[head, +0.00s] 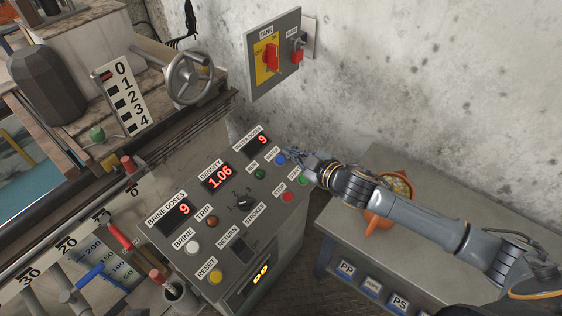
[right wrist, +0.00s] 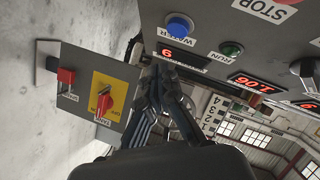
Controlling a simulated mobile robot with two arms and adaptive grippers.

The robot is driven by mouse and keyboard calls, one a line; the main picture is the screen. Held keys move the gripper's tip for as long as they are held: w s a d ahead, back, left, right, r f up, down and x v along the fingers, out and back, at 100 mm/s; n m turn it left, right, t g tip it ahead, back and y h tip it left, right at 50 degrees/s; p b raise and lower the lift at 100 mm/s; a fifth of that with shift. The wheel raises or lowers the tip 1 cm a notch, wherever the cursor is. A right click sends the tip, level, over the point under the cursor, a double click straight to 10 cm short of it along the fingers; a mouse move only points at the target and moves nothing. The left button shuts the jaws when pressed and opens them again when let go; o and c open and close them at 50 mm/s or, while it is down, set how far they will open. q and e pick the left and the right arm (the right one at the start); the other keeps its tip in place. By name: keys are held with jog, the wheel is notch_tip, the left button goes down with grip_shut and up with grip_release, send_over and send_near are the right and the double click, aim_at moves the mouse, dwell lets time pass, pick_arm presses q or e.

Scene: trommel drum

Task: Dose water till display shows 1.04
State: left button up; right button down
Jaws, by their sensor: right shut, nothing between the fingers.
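The grey control console (head: 255,215) carries a red density display (head: 217,177) reading 1.06. The water doses display (head: 262,141) reads 9, and so does the brine doses display (head: 182,209). The blue water button (head: 280,160) is near the console's upper right; it also shows in the right wrist view (right wrist: 180,27). My right gripper (head: 290,154) is shut and empty, its fingertips close beside the blue button. In the right wrist view the fingers (right wrist: 160,80) appear apart from the button. Contact cannot be told from the head view. My left gripper is not in view.
Green run (head: 260,174) and red stop (head: 283,197) buttons sit near the water button. A tank switch box (head: 273,55) is on the wall behind. A grey table (head: 415,260) at right holds an orange container (head: 378,224). A handwheel (head: 190,78) stands at upper left.

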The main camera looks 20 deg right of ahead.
aim_at(280, 160)
jog(key=shift+w+a+f+b, duration=0.15)
jog(key=shift+f+b, duration=0.1)
jog(key=shift+f, duration=0.2)
jog(key=shift+w+a+f+b, duration=0.15)
jog(key=shift+f+b, duration=0.1)
jog(key=shift+f, duration=0.2)
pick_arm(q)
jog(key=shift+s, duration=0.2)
pick_arm(e)
jog(key=shift+w+a+f, duration=0.1)
jog(key=shift+w+f, duration=0.15)
jog(key=shift+f, duration=0.15)
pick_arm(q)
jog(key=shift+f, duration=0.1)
pick_arm(e)
jog(key=shift+a+f, duration=0.1)
jog(key=shift+f, duration=0.05)
jog(key=shift+w+f, duration=0.15)
jog(key=shift+f, duration=0.05)
